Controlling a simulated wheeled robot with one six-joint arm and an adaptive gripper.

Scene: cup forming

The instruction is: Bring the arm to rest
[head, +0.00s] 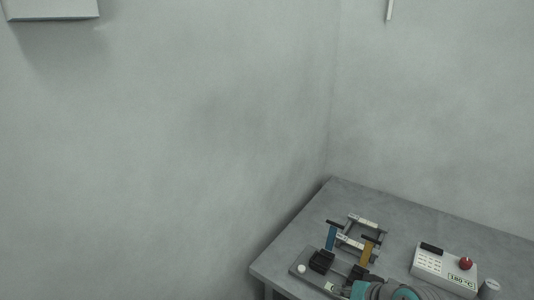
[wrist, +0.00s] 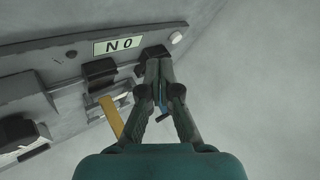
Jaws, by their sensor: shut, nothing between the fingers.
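My gripper (wrist: 158,68) is shut and empty in the wrist view. Its fingertips overlap the edge of a grey plate in the picture, beside a black block (wrist: 155,52); I cannot tell whether they touch. A blue part (wrist: 163,97) shows between the fingers, behind them. In the head view my teal and grey arm enters at the bottom edge, in front of the forming device's base plate (head: 300,268). The device has a blue lever (head: 331,239) and an orange lever (head: 366,253) with black ends. The fingertips are not clear in the head view.
The grey table (head: 420,225) stands in a wall corner. A white control box (head: 440,268) with a red button (head: 466,263) stands to the right, and a grey cylinder (head: 489,288) beside it. The table's back is bare. A label (wrist: 118,45) lies on the plate.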

